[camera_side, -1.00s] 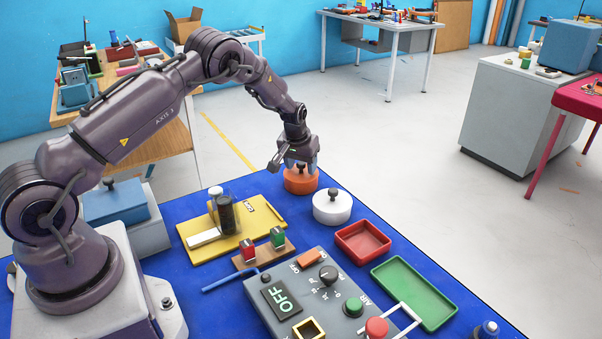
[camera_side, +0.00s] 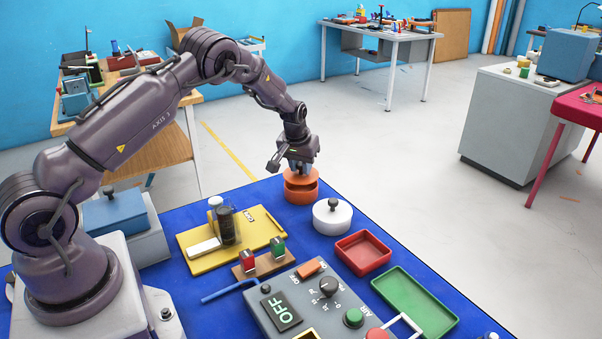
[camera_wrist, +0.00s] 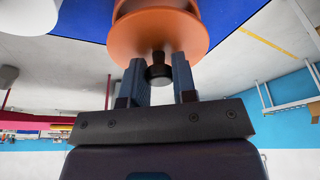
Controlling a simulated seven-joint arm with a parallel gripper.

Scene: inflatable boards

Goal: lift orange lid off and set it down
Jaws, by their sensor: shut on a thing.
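The orange lid (camera_side: 300,177) hangs in my gripper (camera_side: 301,167), a little above the round orange container (camera_side: 301,195). The fingers are shut on the knob. Part of the container (camera_wrist: 158,5) shows beyond the lid at the top of the wrist view.
A white round pot with a dark knob (camera_side: 332,215) stands close to the right of the container. A red tray (camera_side: 363,253) and a green tray (camera_side: 415,302) lie nearer the front right. A yellow board (camera_side: 192,246) is to the left. Bare blue surface (camera_side: 262,192) lies left of the container.

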